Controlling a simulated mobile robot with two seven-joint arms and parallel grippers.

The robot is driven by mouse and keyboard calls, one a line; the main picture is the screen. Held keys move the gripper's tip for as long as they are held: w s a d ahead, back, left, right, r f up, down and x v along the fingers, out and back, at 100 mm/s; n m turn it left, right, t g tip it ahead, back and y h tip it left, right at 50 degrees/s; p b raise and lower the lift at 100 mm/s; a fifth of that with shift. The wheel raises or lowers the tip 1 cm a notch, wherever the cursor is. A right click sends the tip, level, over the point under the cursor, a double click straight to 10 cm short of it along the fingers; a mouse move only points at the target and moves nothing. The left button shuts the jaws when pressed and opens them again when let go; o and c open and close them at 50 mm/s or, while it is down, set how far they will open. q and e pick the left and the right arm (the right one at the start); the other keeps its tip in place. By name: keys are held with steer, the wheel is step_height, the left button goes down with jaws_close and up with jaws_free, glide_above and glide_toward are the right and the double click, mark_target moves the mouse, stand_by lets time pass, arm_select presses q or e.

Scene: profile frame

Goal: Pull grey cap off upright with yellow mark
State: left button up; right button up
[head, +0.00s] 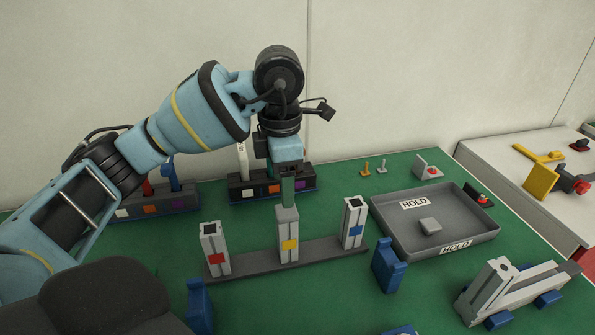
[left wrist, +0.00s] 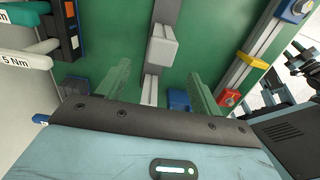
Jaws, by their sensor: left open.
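The upright with the yellow mark (head: 289,245) stands in the middle of a dark base rail (head: 325,251), between two other uprights. A grey cap (head: 287,216) sits on its top; the cap also shows in the left wrist view (left wrist: 162,46). My left gripper (head: 288,199) points down just above the cap. In the left wrist view its green fingers (left wrist: 159,80) are spread apart and empty, with the cap beyond the gap. Contact with the cap cannot be told. My right gripper is not in view.
A red-marked upright (head: 215,250) and a blue-marked upright (head: 353,223) flank the middle one, both without caps. Tool racks (head: 240,188) stand behind. A blue block (head: 388,265) stands in front.

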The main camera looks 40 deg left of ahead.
mark_target(283, 210)
arm_select(q)
steer(key=shift+s, duration=0.1)
steer(key=shift+d+f, duration=0.1)
steer(key=shift+f, duration=0.15)
step_height(283, 210, down, 6)
steer(key=shift+f+b, duration=0.15)
steer(key=shift+b, duration=0.45)
steer(key=shift+f, duration=0.45)
steer(key=c, duration=1)
steer(key=shift+r, duration=0.1)
steer(key=shift+c, duration=0.2)
steer(key=shift+r+p, duration=0.35)
steer(key=shift+r, duration=0.15)
